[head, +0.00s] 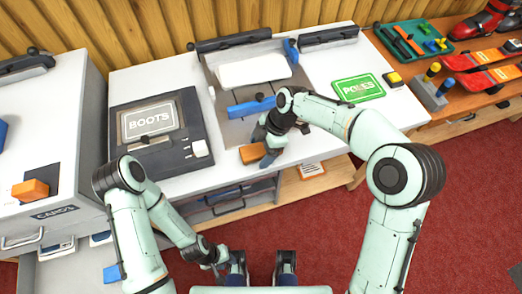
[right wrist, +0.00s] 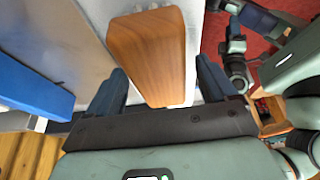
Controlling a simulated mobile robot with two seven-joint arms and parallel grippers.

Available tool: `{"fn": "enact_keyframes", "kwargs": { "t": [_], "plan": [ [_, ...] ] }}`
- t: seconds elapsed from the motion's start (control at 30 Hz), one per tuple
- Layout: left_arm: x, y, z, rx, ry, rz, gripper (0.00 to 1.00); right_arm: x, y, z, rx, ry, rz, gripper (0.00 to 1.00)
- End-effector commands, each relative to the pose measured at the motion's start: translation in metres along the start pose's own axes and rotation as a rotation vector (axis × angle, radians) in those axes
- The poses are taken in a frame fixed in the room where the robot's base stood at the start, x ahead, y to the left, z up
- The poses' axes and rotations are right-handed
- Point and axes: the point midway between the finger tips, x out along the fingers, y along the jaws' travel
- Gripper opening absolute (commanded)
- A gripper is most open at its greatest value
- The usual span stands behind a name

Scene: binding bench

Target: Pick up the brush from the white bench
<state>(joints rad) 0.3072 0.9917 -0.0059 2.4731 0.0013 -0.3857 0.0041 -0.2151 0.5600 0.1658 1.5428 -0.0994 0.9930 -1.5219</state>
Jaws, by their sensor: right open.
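The brush (head: 252,153) has a wooden orange-brown back and lies near the front edge of the white bench (head: 225,168). In the right wrist view the brush (right wrist: 148,55) lies between my right gripper's two dark fingers, with a gap on each side and pale bristles showing at its edge. My right gripper (right wrist: 160,85) is open around the brush's near end and not closed on it. In the head view my right gripper (head: 262,140) partly hides the brush's surroundings. My left gripper (head: 215,258) hangs low in front of the bench, away from the brush; its fingers are too small to read.
A grey board with a blue bar (head: 251,107) and a white pad (head: 253,71) lies behind the brush. A dark BOOTS machine (head: 158,130) stands left, and a green POLES card (head: 358,88) lies right. A cabinet with an orange block (head: 31,190) is far left.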

Motion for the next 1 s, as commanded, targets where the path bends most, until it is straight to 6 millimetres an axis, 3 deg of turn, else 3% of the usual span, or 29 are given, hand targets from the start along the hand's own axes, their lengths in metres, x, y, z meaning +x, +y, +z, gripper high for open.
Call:
{"fn": "enact_keyframes", "kwargs": {
  "t": [0.43, 0.47, 0.6, 0.63, 1.0],
  "plan": [
    [0.0017, -0.0006, 0.0001, 0.0, -0.001, 0.0, 0.38, 0.0028, 0.0, 0.001, 0.0, 0.0, 0.0, 0.85],
    [0.0017, -0.0006, 0.0001, 0.0, -0.001, 0.0, 0.38, 0.0028, 0.0, 0.001, 0.0, 0.0, 0.0, 0.79],
    [0.0017, -0.0006, 0.0001, 0.0, -0.001, 0.0, 0.38, 0.0027, 0.0, 0.0011, 0.0, 0.0, 0.0, 0.33],
    [0.0017, -0.0006, 0.0001, 0.0, -0.001, 0.0, 0.38, 0.0027, 0.0, 0.0011, 0.0, 0.0, 0.0, 0.26],
    [-0.0012, 0.0004, 0.0, 0.0, 0.0, 0.0, 0.38, -0.0019, 0.0004, -0.0008, -0.001, 0.0, 0.001, 0.26]
  ]
}}
